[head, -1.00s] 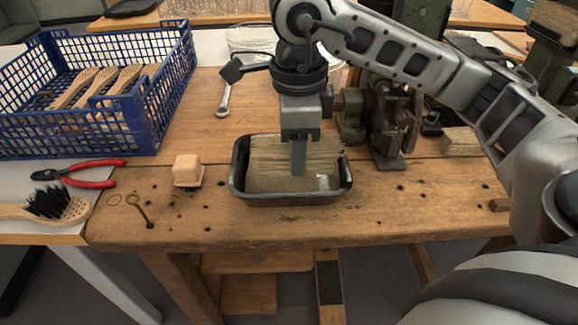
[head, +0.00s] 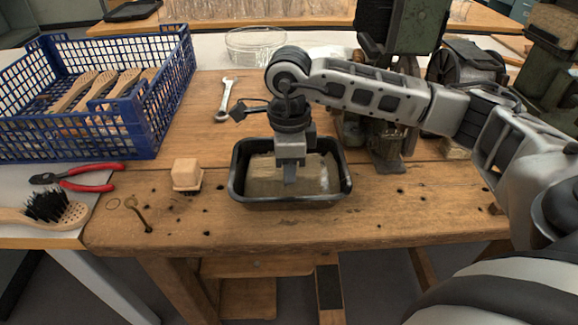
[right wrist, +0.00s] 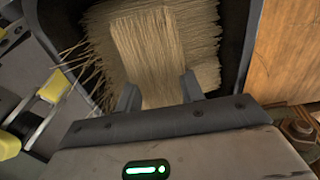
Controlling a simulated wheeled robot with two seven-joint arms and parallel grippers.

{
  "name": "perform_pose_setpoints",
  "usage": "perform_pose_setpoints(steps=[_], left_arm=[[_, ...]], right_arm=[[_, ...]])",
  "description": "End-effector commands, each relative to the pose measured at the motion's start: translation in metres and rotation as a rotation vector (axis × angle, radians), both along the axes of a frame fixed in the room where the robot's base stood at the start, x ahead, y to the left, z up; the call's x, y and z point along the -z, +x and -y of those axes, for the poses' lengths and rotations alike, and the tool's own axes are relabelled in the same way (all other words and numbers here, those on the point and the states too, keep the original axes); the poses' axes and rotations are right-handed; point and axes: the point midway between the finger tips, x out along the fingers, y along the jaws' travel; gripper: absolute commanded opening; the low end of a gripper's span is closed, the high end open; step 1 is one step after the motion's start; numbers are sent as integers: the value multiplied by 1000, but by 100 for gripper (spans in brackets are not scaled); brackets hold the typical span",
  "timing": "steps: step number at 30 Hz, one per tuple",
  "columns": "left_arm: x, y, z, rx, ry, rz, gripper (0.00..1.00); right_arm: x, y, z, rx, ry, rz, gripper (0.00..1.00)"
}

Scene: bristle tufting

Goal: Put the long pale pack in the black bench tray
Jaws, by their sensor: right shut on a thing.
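The long pale pack (head: 262,185) is a mass of straw-coloured bristles inside the black bench tray (head: 347,186) on the wooden bench. My right gripper (head: 290,178) reaches down into the tray from above and is shut on the pack. In the right wrist view the fingers (right wrist: 160,92) hold a narrower, raised strip of the pale pack (right wrist: 148,45), with a wider spread of bristles around it. The dark tray wall (right wrist: 236,40) shows beside the bristles there. Whether the pack touches the tray floor is hidden. My left gripper is not in view.
A wooden block brush (head: 187,175) stands left of the tray. A spanner (head: 226,100) lies behind. A blue crate (head: 145,118) with brushes, red pliers (head: 85,184) and a black-bristled brush (head: 50,212) are at the left. Dark machinery (head: 385,150) stands behind right. The bench front right is clear.

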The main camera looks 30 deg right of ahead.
Motion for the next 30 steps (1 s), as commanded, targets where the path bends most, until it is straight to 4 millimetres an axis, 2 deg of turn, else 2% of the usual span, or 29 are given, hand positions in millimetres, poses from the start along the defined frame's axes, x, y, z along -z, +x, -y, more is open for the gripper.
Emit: perform_pose_setpoints(steps=[5,6,8,16,20,23,30], left_arm=[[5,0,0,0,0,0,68],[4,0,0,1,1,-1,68],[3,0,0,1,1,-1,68],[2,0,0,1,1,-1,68],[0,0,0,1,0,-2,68],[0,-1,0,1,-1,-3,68],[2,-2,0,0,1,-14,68]], right_arm=[[4,0,0,0,0,0,14],[3,0,0,0,0,0,46],[2,0,0,0,0,0,60],[2,0,0,0,0,0,60],[-7,1,0,0,0,2,60],[-23,1,0,0,1,4,60],[-76,1,0,0,1,5,60]])
